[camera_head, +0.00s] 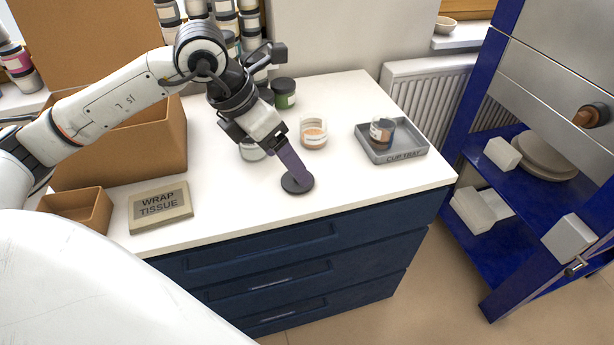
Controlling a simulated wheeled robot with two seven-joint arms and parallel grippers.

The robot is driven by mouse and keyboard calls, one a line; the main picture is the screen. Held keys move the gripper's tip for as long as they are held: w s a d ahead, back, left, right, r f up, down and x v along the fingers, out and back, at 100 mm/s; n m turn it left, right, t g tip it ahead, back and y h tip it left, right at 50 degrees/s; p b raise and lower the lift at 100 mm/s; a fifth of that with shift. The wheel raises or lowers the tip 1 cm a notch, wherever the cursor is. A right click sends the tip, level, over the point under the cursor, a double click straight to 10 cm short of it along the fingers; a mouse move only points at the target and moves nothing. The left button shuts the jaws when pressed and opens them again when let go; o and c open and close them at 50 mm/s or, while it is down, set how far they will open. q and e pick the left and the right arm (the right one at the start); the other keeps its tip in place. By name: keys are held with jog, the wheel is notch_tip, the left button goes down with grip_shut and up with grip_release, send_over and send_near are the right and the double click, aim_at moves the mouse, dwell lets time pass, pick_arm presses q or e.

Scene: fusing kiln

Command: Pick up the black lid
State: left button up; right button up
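The black lid (297,185) is a small dark disc that appears to lie flat on the white counter near its front edge. My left gripper (299,175) comes in from the left and points down, with its fingertips at the middle of the lid. The fingers overlap in this view, so I cannot tell whether they are apart or closed on the lid. They hide part of the lid's top. My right gripper is not in view.
An open glass jar (313,133) stands behind the lid; another (252,150) is partly behind my gripper. The counter right of the lid is clear.

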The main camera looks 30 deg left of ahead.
aim_at(293, 183)
pick_arm(q)
jog(key=w+a+f, duration=0.1)
jog(key=a+f+y, duration=0.1)
jog(key=f, duration=0.1)
jog(key=shift+w, duration=0.4)
jog(key=shift+x, duration=3.15)
jog(key=shift+w+r, duration=0.1)
jog(key=shift+w, duration=0.1)
jog(key=shift+c, duration=0.5)
jog(key=c, duration=1)
